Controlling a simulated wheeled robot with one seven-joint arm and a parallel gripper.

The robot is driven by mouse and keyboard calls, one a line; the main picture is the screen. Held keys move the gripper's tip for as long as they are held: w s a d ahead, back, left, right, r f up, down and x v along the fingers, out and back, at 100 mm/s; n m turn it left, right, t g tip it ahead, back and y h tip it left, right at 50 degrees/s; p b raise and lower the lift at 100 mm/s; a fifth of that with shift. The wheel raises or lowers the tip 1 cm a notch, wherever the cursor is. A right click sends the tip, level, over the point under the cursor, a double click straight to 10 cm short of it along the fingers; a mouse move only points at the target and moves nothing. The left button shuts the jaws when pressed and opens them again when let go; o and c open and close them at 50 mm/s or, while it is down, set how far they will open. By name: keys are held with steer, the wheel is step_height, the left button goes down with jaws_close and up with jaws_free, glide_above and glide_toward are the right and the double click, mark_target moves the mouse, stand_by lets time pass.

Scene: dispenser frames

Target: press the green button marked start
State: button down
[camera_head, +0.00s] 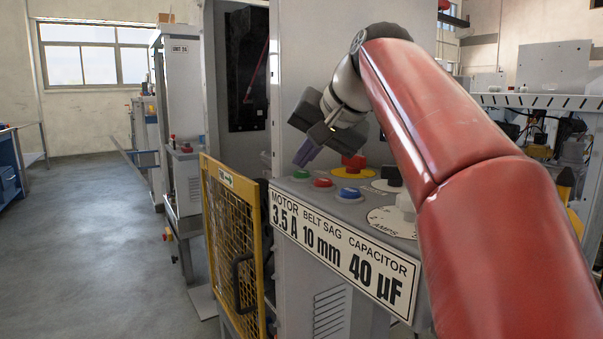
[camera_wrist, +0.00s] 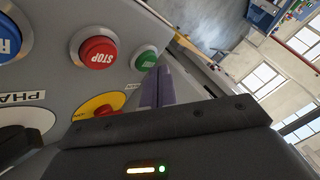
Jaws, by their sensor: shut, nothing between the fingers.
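The green button (camera_head: 301,174) sits at the left end of the grey control panel (camera_head: 300,188), in a pale round collar. In the wrist view the green button (camera_wrist: 147,59) shows small lettering too blurred to read. My gripper (camera_head: 300,163) is shut and empty, its purple-grey fingers slanting down just above and behind the green button. In the wrist view the fingertips (camera_wrist: 158,74) lie close beside the button's lower right edge. I cannot tell whether they touch it.
A red STOP button (camera_wrist: 98,52) is beside the green one, then a blue button (camera_head: 349,193). A red mushroom button (camera_head: 354,162) on a yellow disc stands behind. A dial (camera_head: 393,222) is at right. A yellow mesh gate (camera_head: 232,245) stands open at left.

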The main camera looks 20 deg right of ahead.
mark_target(306, 173)
steer(key=shift+f+b, duration=0.3)
steer(key=shift+f, duration=0.15)
stand_by(0.5)
stand_by(0.3)
steer(key=shift+r+p, duration=0.95)
steer(key=shift+p, duration=0.05)
steer(key=shift+r+p, duration=0.4)
steer(key=shift+r, duration=2.05)
